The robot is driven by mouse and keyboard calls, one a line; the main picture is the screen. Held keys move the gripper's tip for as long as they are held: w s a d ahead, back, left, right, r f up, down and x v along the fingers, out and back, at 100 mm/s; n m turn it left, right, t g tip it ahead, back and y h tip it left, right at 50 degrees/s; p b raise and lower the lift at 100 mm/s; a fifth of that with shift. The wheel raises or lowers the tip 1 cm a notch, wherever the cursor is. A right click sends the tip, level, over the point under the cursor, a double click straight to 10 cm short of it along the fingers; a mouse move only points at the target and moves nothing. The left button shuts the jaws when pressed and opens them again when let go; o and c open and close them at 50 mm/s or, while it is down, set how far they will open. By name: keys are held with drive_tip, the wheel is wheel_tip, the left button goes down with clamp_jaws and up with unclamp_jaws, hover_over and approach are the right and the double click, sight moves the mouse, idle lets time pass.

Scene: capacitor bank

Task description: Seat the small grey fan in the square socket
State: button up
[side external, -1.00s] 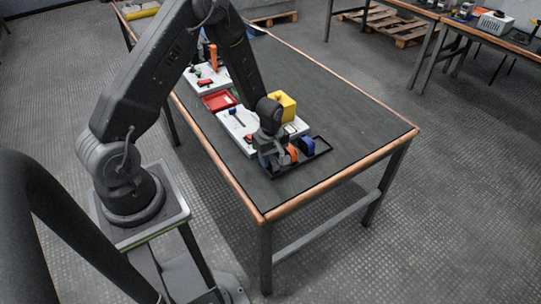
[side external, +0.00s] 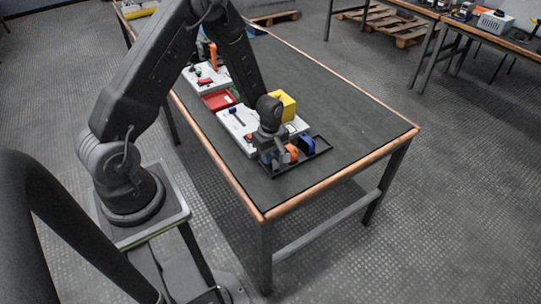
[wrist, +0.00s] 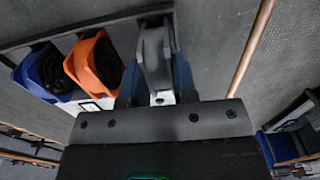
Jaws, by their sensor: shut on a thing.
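The small grey fan (wrist: 154,55) is in my gripper (wrist: 155,88), edge-on between the two fingers in the wrist view. In the side external view my gripper (side external: 274,158) is low over the left end of the black tray (side external: 322,151). The grey fan is not clear there. An orange fan (wrist: 90,66) and a blue fan (wrist: 42,74) stand beside it in the tray; the orange (side external: 291,153) and blue (side external: 307,146) ones also show in the side external view. I cannot make out the square socket; my arm partly hides the white panel (side external: 232,122).
A yellow block (side external: 285,104) stands on the panel just behind my wrist. A red tray (side external: 218,100) and another white panel (side external: 205,78) lie farther back. The dark table (side external: 350,118) is clear to the right.

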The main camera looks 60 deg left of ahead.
drive_tip(key=shift+r, duration=3.3)
drive_tip(key=shift+r, duration=0.15)
wheel_tip(320, 180, up, 8)
drive_tip(key=w+a, duration=1.3)
drive_tip(key=a, duration=0.2)
drive_tip(key=w+a, duration=0.2)
drive_tip(key=a, duration=1)
drive_tip(key=shift+s+a+f, duration=0.15)
drive_tip(key=shift+f, duration=2.4)
drive_tip(key=shift+s+a+f, duration=0.1)
drive_tip(key=shift+f, duration=2.45)
drive_tip(key=shift+f, duration=1.1)
